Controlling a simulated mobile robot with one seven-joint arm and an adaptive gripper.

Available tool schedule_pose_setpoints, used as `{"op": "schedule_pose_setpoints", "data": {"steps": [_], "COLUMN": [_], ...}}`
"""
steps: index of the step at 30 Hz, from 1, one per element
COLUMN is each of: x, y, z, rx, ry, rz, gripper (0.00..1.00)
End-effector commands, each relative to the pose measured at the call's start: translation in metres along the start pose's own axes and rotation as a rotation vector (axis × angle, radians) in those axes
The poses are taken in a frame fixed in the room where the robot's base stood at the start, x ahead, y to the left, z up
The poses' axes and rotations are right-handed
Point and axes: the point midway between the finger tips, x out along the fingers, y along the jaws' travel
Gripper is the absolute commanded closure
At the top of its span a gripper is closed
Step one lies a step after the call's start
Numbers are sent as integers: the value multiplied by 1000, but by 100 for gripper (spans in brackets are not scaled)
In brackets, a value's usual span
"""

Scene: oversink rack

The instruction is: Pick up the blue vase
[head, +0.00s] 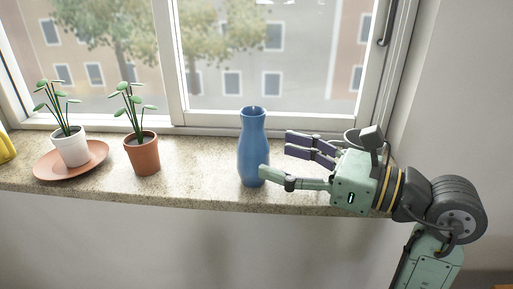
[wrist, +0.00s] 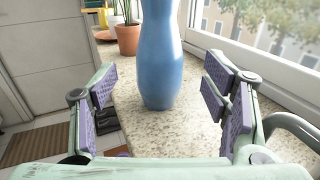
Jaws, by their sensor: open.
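The blue vase (head: 253,150) stands upright on the stone window sill (head: 205,170), right of the terracotta pot in the head view. My gripper (head: 283,158) is open and lies level, reaching in from the right with its fingers pointing at the vase. In the head view the near fingertip overlaps the vase's lower right edge. In the wrist view the vase (wrist: 160,55) stands ahead, between and beyond the spread fingers (wrist: 160,100), with a gap on each side. Its top is cut off there.
A terracotta pot with a plant (head: 142,155) stands left of the vase. A white pot with a plant (head: 71,147) stands on an orange saucer (head: 97,150) farther left. A yellow thing (head: 5,147) is at the left edge. The window frame (head: 210,124) runs close behind the vase.

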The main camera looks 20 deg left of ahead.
Motion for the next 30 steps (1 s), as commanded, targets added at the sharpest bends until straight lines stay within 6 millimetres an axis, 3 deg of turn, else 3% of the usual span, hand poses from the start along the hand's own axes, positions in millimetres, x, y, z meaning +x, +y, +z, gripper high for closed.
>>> {"op": "schedule_pose_setpoints", "data": {"steps": [15,24,30], "x": [59,63,63], "y": [2,2,2], "z": [-4,-6,-6], "rx": [1,0,0], "ry": [-1,-1,-1], "rz": [4,1,1], "gripper": [31,31,45]}}
